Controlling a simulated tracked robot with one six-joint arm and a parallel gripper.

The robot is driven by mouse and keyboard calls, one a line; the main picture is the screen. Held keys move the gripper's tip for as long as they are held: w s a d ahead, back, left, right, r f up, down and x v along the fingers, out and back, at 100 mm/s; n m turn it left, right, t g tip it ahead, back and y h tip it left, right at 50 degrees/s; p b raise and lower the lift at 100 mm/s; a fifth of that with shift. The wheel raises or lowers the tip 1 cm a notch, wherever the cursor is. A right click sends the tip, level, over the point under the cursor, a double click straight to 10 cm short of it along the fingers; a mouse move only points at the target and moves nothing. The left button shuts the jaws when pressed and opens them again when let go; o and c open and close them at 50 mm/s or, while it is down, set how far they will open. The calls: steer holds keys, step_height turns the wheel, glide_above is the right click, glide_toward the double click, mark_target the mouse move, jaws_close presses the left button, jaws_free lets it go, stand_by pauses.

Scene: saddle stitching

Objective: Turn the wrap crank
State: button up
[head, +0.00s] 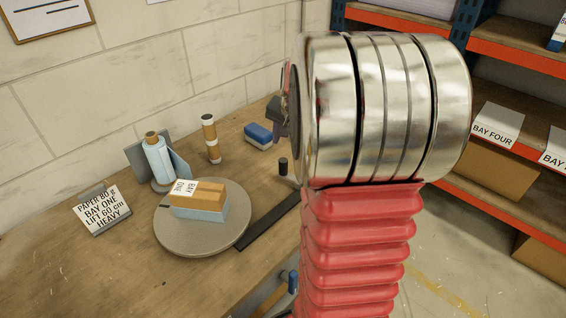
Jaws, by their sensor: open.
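A round grey turntable (215,243) sits on the wooden bench and carries a stack with a brown top labelled "BAY ONE" and a light blue lower part (207,211). A small black upright peg (283,166) stands right of the turntable; it could be the crank's handle, but I cannot tell. A flat dark bar (268,222) lies on the bench below it, partly hidden by my arm. My gripper (277,118) shows only in part at the left of my silver wrist. Its jaws are open, above the bench and apart from the peg.
A light blue roll (158,160) stands against grey plates behind the turntable. A brown-and-white bottle-like cylinder (211,139) and a blue block (258,135) stand near the wall. A paper sign (102,210) is at left. Orange-edged shelves (520,222) fill the right.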

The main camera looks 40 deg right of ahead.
mark_target(284, 161)
steer(key=n, duration=0.8)
steer(key=shift+f, duration=0.15)
steer(key=x, duration=1.3)
steer(key=shift+w+d+f, duration=0.2)
steer(key=shift+w, duration=0.05)
steer(key=shift+c, duration=0.3)
jaws_close()
stand_by(0.3)
